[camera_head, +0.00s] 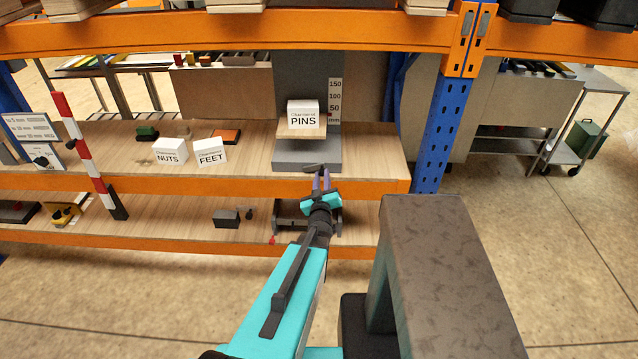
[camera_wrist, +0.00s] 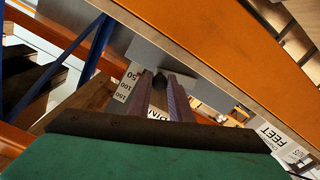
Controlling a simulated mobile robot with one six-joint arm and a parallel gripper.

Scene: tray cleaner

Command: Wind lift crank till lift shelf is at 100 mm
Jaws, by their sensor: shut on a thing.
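The lift (camera_head: 309,75) is a grey column with a base plate on the upper rack board. Its wooden lift shelf (camera_head: 293,133) carries a white box labelled PINS (camera_head: 303,116). The scale (camera_head: 335,101), marked 50, 100 and 150 mm, stands right of it; the shelf appears level with the bottom of the scale, below the 50 mark. My gripper (camera_head: 321,180) is at the front of the lift base, shut on the dark crank handle (camera_head: 314,168). In the wrist view the handle's dark knob (camera_wrist: 160,81) sits between my fingertips (camera_wrist: 161,88); the rest of the crank is mostly hidden.
White boxes labelled NUTS (camera_head: 171,152) and FEET (camera_head: 210,153) stand left on the same board. A red-and-white pole (camera_head: 88,150) leans at left.

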